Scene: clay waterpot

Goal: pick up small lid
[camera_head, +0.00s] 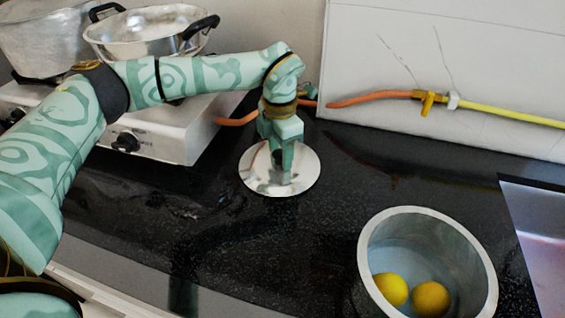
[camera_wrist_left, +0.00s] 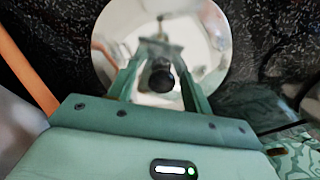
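The small lid (camera_head: 305,172) is a shiny, round metal disc lying flat on the black counter near the back. In the left wrist view the lid (camera_wrist_left: 213,45) shows its dark round knob (camera_wrist_left: 161,76). My left gripper (camera_head: 282,176) points down over the middle of the lid. In the left wrist view its two fingers (camera_wrist_left: 158,72) stand apart, one on each side of the knob, with a gap visible on both sides. The fingers hide part of the lid in the head view. My right gripper is not in view.
A metal pot (camera_head: 428,222) with two yellow fruits (camera_head: 431,298) stands at the front right. A stove (camera_head: 165,134) with metal pans (camera_head: 150,32) is at the back left. An orange and yellow hose (camera_head: 370,99) runs along the white wall. The counter between lid and pot is clear.

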